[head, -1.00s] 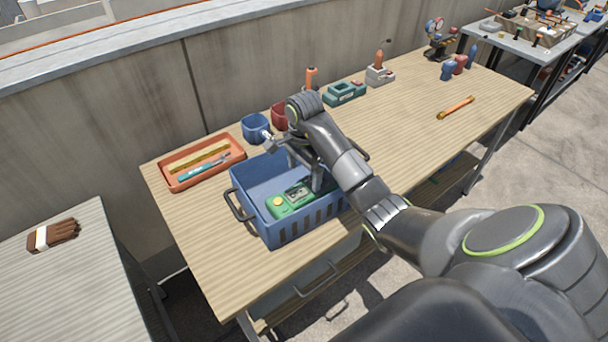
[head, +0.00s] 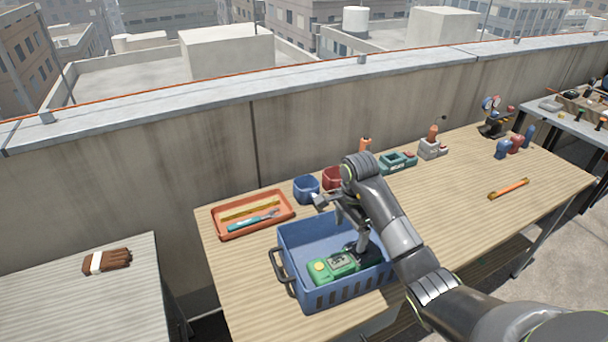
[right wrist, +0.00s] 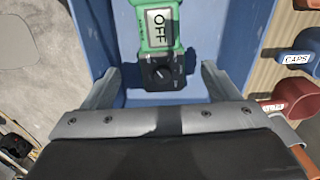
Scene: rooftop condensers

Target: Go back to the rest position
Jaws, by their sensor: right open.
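My right gripper (head: 343,226) is over the blue crate (head: 345,294) on the wooden bench, its fingers pointing down. In the right wrist view its two fingers (right wrist: 158,82) are spread apart, with nothing clamped between them. A green and black meter (head: 340,265) lies in the crate. In the right wrist view the meter (right wrist: 160,38) shows a display reading OFF and a black dial end, which appears between the spread fingers with gaps on both sides. My right forearm covers the crate's right end in the head view. My left gripper is not in view.
An orange tray (head: 287,222) with tools, a blue cup (head: 306,188) and a red cup (head: 332,178) stand behind the crate. A concrete wall (head: 180,155) runs behind.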

